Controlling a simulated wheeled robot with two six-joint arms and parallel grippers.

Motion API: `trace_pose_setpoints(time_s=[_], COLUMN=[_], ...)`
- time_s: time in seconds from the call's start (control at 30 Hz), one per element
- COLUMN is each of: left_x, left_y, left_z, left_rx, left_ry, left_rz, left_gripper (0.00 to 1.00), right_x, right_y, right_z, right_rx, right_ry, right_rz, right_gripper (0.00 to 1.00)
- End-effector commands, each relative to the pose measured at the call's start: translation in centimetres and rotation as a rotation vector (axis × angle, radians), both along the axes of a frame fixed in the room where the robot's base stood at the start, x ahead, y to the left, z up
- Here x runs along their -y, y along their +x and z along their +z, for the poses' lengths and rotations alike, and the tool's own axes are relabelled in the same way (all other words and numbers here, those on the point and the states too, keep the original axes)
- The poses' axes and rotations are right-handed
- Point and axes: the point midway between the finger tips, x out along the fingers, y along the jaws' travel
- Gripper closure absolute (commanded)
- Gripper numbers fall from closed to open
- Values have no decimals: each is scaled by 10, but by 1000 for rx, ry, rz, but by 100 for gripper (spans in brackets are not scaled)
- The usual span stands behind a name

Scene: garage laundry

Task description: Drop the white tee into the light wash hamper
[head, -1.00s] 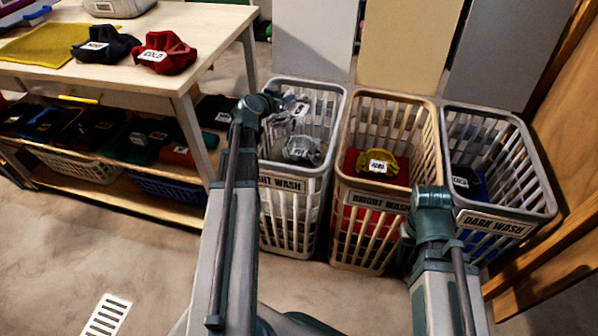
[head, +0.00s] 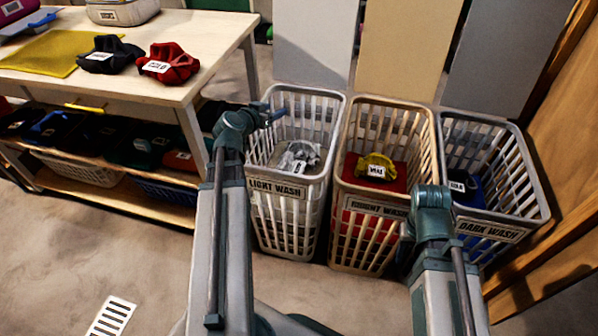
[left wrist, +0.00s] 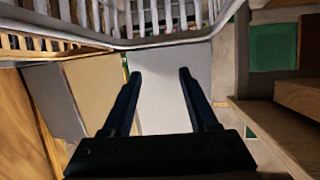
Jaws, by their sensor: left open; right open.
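The light wash hamper (head: 268,187) is a white slatted basket, left of two others. In the head view, a crumpled white-grey cloth heap (head: 298,157) with a white label lies inside it; I cannot tell the white tee apart from other cloth there. My left gripper (head: 277,112) is over the hamper's left rim, near its back corner. The left wrist view shows its two dark fingers (left wrist: 159,73) apart with nothing between them, and hamper slats beyond. My right arm is in front of the bright wash hamper; its jaws are hidden.
The bright wash hamper (head: 366,207) holds yellow and red cloth. The dark wash hamper (head: 487,228) holds dark and blue cloth. A table (head: 120,84) at left bears a black garment (head: 108,54) and a red garment (head: 167,64). Floor in front is clear apart from a vent (head: 112,316).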

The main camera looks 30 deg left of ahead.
Motion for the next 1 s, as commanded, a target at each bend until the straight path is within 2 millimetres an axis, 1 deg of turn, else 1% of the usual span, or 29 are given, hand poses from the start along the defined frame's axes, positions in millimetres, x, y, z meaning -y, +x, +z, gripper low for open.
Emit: trace_pose_setpoints(time_s=[0.03,0.1,0.2,0.33,0.5,1.0], left_x=[2,2,2,2,2,2], left_y=[-13,-24,-36,-46,-50,-49], left_z=[8,12,16,20,21,20], left_rx=[0,0,0,0,0,0], left_ry=[-1,-1,-1,-1,0,0], left_rz=[2,3,1,2,0,0], left_gripper=[40,40,40,40,40,40], right_x=[0,0,-1,-1,-1,-1], right_y=[0,0,0,0,0,0], right_z=[8,12,16,20,20,20], right_rx=[0,-1,-1,-1,-1,-1], right_ry=[1,2,3,4,4,4], right_rz=[0,-1,-1,-1,-1,-1], right_gripper=[50,50,50,50,50,50])
